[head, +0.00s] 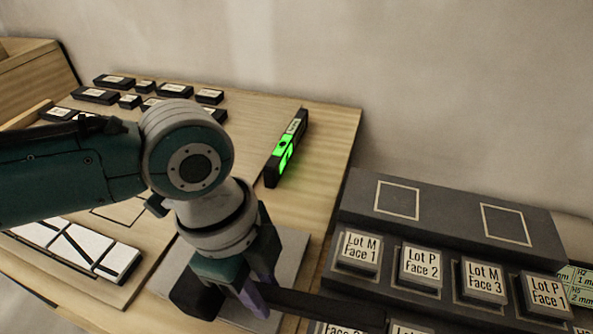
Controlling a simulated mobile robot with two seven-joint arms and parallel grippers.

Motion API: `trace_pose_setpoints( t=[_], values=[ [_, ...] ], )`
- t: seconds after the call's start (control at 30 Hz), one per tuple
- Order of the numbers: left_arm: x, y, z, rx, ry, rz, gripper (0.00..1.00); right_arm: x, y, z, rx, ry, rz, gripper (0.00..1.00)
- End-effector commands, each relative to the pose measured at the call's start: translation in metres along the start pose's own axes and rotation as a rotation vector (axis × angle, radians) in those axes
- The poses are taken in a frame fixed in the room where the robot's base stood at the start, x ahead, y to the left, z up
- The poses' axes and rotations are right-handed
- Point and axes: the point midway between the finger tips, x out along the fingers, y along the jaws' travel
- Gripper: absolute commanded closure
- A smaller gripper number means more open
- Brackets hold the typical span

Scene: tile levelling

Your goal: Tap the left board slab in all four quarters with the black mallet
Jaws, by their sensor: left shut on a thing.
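My left gripper (252,300) reaches down over a grey slab (292,246) on the wooden table, at the lower middle. It is shut on the black mallet; a dark bar (345,311), which looks like its handle, sticks out to the right. A dark block at the left of the fingers may be its head, but I cannot tell. My arm and gripper hide much of the slab. I cannot tell whether the mallet touches it. My right gripper is not in view.
A black level with bright green parts (287,150) lies behind the slab. Several dark labelled blocks (174,90) stand at the back left. White tiles (78,248) lie at the lower left. A dark rack (450,211) with labelled lot blocks stands at the right.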

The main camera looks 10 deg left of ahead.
Motion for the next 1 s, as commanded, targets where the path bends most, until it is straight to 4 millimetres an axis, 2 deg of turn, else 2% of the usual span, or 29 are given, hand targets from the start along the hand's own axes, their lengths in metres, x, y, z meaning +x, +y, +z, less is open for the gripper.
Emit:
trace_pose_setpoints(
  t=[0.03, 0.1, 0.27, 0.6, 0.67, 0.87, 0.9, 1.0],
  values=[
    [-0.015, -0.001, -0.003, 0.0, 0.001, -0.002, 1.0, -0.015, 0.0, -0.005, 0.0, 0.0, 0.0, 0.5],
    [-0.027, -0.001, -0.006, 0.0, 0.001, -0.002, 1.0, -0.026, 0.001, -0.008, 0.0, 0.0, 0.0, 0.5],
    [-0.041, 0.0, -0.009, 0.0, 0.001, -0.001, 1.0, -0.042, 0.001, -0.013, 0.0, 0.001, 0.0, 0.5],
    [-0.032, 0.0, -0.007, 0.0, 0.001, -0.001, 1.0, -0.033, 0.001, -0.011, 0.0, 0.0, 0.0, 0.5],
    [-0.022, 0.0, -0.005, 0.0, 0.001, -0.001, 1.0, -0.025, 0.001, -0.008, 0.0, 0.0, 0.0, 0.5],
    [0.028, 0.0, 0.005, 0.0, 0.0, 0.0, 1.0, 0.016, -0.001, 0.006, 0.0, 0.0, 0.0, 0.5],
    [0.013, -0.001, 0.002, 0.001, 0.001, -0.002, 1.0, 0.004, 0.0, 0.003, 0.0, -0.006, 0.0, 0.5],
    [0.006, 0.0, 0.001, 0.0, 0.0, -0.001, 1.0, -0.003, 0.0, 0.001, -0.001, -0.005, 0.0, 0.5]
  ],
)
